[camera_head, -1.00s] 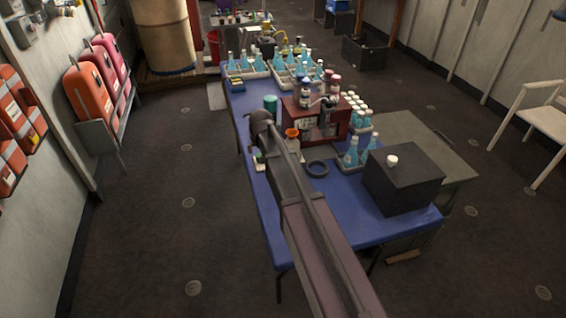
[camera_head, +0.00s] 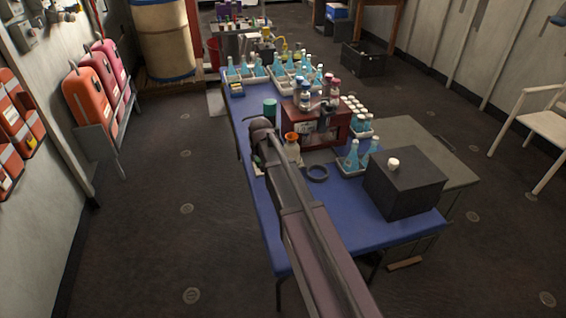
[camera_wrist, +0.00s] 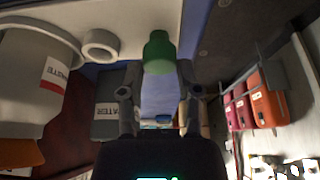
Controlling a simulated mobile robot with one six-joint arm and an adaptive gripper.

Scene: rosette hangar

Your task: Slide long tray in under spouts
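My gripper (camera_wrist: 158,95) is low over the left side of the blue table. Its two fingers stand apart in the wrist view. A green-capped object (camera_wrist: 158,52) shows just beyond the fingertips, and a pale shape lies between the fingers; I cannot tell whether they touch it. A red-brown stand (camera_head: 325,128) with bottles on top and dark fittings on its front is right of my gripper; the spouts are too small to make out. A pale tray edge (camera_head: 257,170) shows beside my gripper, partly hidden by my arm. I cannot tell whether it is the long tray.
A flask tray (camera_head: 352,171) and a black box (camera_head: 404,182) stand to the right. Trays of blue flasks (camera_head: 295,72) fill the far end. The table's front is clear.

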